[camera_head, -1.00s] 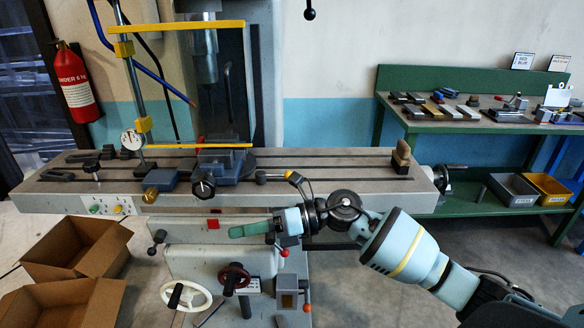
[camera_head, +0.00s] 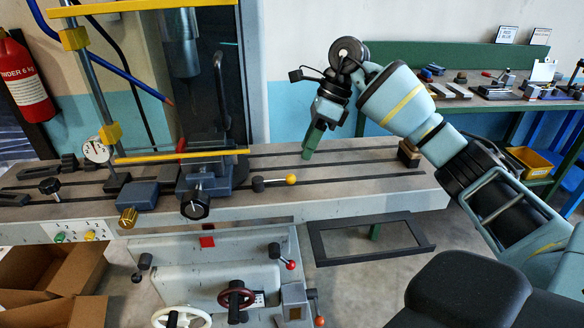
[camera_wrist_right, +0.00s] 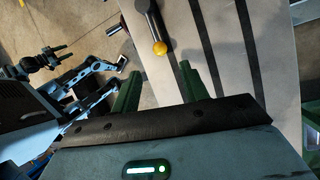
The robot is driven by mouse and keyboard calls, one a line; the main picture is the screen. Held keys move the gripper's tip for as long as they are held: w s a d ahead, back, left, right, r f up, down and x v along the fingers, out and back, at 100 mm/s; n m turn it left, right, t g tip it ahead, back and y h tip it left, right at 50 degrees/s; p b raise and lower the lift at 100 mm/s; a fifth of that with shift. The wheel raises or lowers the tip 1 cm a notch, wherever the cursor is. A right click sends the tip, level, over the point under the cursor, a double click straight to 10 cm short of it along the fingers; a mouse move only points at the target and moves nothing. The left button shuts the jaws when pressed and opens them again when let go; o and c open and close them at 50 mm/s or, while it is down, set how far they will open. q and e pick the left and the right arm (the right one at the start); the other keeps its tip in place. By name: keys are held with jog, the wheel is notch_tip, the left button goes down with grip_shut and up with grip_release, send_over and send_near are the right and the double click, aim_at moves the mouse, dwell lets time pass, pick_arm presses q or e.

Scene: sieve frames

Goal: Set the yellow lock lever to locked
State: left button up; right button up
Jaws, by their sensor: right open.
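The lock lever is a short dark bar with a yellow ball end (camera_head: 291,180). It lies roughly level along the front of the machine table (camera_head: 350,176), right of the vise. Its yellow ball also shows in the right wrist view (camera_wrist_right: 159,48), beyond the fingertips. My right gripper (camera_head: 309,154) points down above the table, a little right of and behind the ball in the picture. Its green fingers stand apart in the wrist view (camera_wrist_right: 160,82), with nothing between them. It appears clear of the lever. My left gripper is not seen in the head view.
The vise (camera_head: 208,178) and its black knob stand left of the lever. A yellow guard bar (camera_head: 180,156) crosses above the vise. A small block (camera_head: 409,153) sits at the table's right end. A green bench (camera_head: 470,100) stands behind. The table between lever and block is bare.

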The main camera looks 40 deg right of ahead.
aim_at(274, 182)
jog(key=x, duration=0.7)
jog(key=shift+w+a+f, duration=0.1)
jog(key=shift+a+f, duration=0.1)
jog(key=shift+f, duration=0.1)
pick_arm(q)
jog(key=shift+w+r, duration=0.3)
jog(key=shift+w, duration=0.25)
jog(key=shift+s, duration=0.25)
pick_arm(e)
grip_shut()
